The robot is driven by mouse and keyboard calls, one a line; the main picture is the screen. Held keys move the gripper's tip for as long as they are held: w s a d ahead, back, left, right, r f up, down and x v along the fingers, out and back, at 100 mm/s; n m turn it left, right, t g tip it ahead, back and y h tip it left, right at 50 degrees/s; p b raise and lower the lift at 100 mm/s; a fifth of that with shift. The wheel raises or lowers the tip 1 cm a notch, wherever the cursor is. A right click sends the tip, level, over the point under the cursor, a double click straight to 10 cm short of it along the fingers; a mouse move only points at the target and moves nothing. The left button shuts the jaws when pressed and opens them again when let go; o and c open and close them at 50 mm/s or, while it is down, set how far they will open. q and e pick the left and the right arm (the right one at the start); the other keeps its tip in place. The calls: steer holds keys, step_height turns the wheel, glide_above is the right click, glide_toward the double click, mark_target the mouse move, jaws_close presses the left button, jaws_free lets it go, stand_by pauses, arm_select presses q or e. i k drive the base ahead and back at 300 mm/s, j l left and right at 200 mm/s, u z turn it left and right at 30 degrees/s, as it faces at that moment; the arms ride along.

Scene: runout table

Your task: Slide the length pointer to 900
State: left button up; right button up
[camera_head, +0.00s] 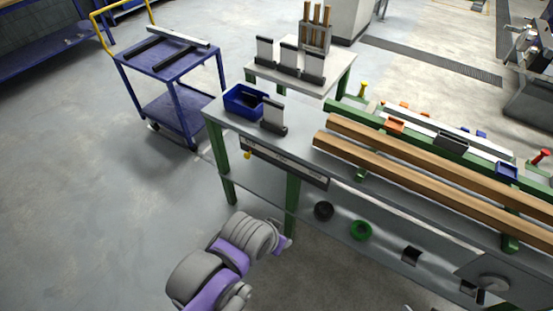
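A dark scale rail (290,167) with a pale upper strip is fixed along the front edge of the runout table. A small yellow piece (248,154), which looks like the length pointer, hangs at the rail's left end. The numbers on the scale are too small to read. My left arm, grey and purple, reaches up from the bottom of the view. Its far end, where my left gripper (283,244) seems to be, is below the rail and apart from the pointer. Its fingers cannot be made out. My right gripper does not show.
Two long wooden beams (397,172) lie on the green supports at right. A blue bin (243,100) and an upright dark-based plate (273,117) stand on the table's left end.

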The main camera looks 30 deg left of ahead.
mark_target(247, 156)
steer(key=u, duration=1.45)
